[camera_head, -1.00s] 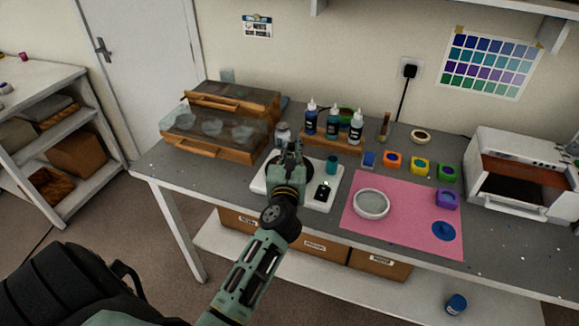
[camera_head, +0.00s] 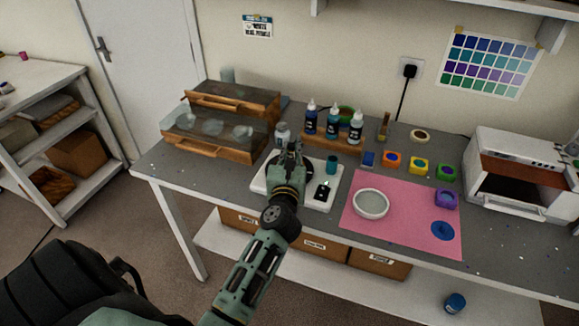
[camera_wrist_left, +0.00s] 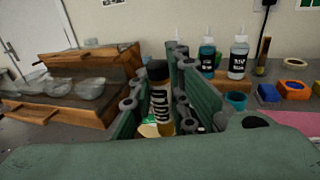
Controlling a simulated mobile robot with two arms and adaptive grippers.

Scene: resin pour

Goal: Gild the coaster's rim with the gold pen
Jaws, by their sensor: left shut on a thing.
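My left gripper (camera_head: 290,157) is over the white board at the left part of the workbench. In the left wrist view its fingers (camera_wrist_left: 160,100) are closed around an upright gold pen (camera_wrist_left: 160,88) with a dark cap and a lettered barrel. The fingers hide part of the pen. A round, pale-rimmed piece with a grey middle (camera_head: 371,204), which looks like the coaster or its mold, lies on the pink mat (camera_head: 400,240), right of my gripper and apart from it. My right gripper is not in view.
The white board (camera_head: 325,204) holds a teal cup (camera_head: 332,163) and a small black item (camera_head: 323,191). Dropper bottles (camera_head: 333,125) stand behind. Several small coloured pots, including an orange one (camera_head: 392,160), and a white oven (camera_head: 525,170) are right. Wooden cases (camera_head: 215,150) stand left.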

